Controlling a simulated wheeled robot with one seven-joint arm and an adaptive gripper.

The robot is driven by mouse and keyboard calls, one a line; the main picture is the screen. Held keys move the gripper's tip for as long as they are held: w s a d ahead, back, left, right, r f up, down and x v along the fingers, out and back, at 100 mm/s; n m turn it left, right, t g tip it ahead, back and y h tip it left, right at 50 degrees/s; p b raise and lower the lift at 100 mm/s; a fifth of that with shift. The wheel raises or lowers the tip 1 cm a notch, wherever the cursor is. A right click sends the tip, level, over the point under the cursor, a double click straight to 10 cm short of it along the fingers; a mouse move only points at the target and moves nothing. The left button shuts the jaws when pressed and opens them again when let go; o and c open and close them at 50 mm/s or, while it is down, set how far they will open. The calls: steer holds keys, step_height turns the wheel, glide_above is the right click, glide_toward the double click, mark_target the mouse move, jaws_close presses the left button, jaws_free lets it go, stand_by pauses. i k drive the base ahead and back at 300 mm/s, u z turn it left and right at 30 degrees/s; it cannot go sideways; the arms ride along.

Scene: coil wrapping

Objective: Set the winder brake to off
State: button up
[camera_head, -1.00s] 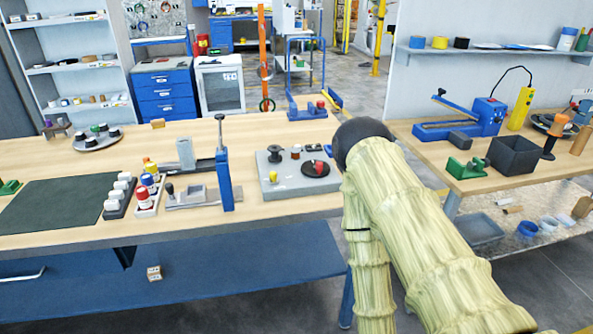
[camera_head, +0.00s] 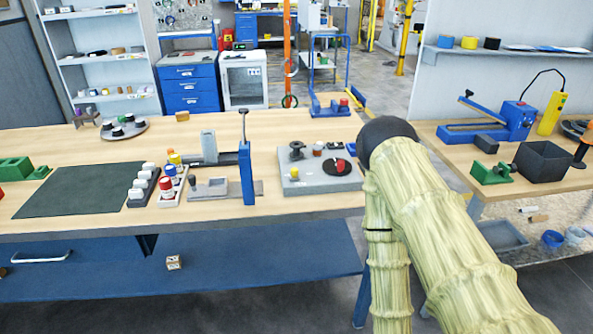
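A grey flat unit (camera_head: 310,186) on the wooden bench, left of my arm, looks like the winder. It carries a dark spool (camera_head: 297,150), a black disc (camera_head: 338,167) with a red mark or knob, a small brown and white piece (camera_head: 317,149) and a small yellow part (camera_head: 294,173). Which part is the brake, and how it is set, is too small to tell. My sleeved arm rises at the right with a dark rounded joint at its top, just right of the unit in the picture. My gripper does not show.
A blue fixture (camera_head: 335,107) is behind. The right bench holds a blue lever tool (camera_head: 515,121) and a black box (camera_head: 545,163).

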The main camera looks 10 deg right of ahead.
mark_target(295, 176)
steer(key=k, duration=0.6)
steer(key=z, duration=0.65)
steer(key=i, duration=1.05)
steer(key=u, duration=0.55)
